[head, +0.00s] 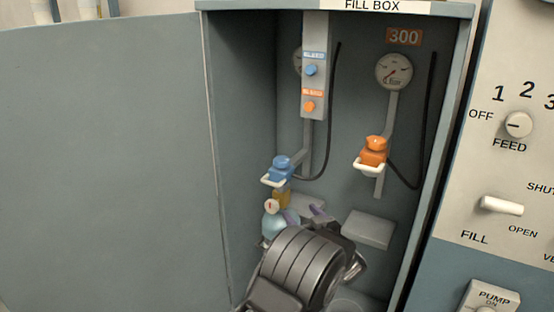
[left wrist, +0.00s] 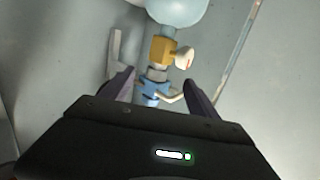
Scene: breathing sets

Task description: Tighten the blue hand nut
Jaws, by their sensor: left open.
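The blue hand nut (head: 281,166) is on a blue fitting at the end of the left line inside the fill box, with a white bracket (head: 271,181) at its front. It also shows in the left wrist view (left wrist: 149,87). Below it in the head view are a brass valve (head: 282,198) with a small round gauge (head: 271,206) and a light blue bottle (head: 273,224). My left gripper (head: 304,213) is open in front of the bottle, partly hiding it. In the wrist view its fingers (left wrist: 160,91) flank the blue fitting, apart from each other; contact cannot be told.
An orange fitting (head: 373,152) hangs to the right under a gauge (head: 393,71). A grey block (head: 368,229) sits low on the right. The open door (head: 105,160) bounds the left; the control panel (head: 505,190) stands right. Black hoses run nearby.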

